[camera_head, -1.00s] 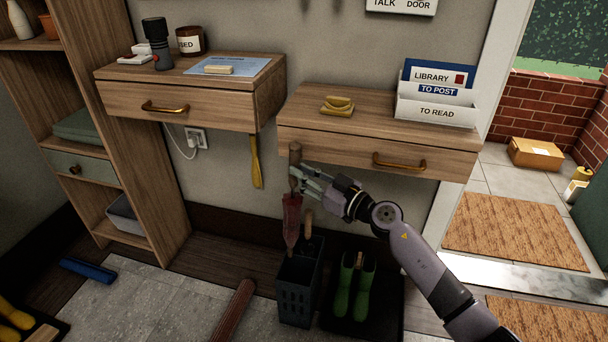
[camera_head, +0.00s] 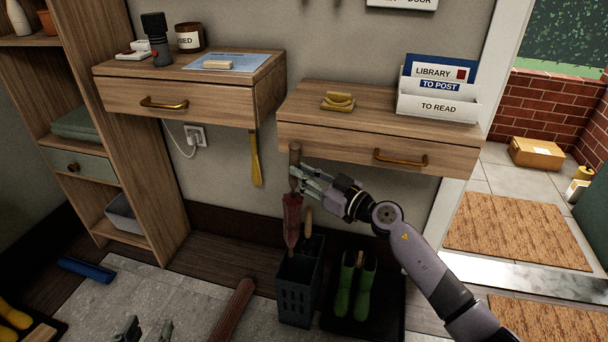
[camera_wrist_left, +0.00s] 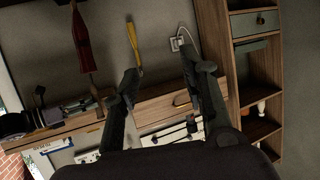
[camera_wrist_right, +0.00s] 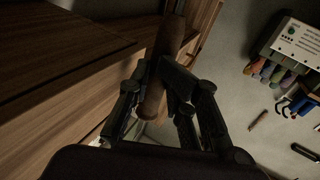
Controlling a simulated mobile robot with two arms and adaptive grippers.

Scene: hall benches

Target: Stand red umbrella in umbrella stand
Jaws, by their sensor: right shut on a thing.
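The red umbrella (camera_head: 292,215) hangs upright with its tip down, at the rear left of the umbrella stand's opening. Whether the tip is inside the rim is hard to tell. The dark slatted umbrella stand (camera_head: 297,292) stands on the floor and holds another item with a curved wooden handle (camera_head: 307,226). My right gripper (camera_head: 299,178) is shut on the red umbrella's wooden handle, also seen in the right wrist view (camera_wrist_right: 157,95). My left gripper (camera_head: 144,332) is open and empty at the bottom edge. The umbrella also shows in the left wrist view (camera_wrist_left: 82,42).
A drawer shelf (camera_head: 345,146) overhangs just behind the umbrella's handle. Green boots (camera_head: 354,290) stand on a dark tray right of the stand. A rolled brown mat (camera_head: 234,308) lies left of it. A yellow shoehorn (camera_head: 256,160) hangs from the left drawer unit.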

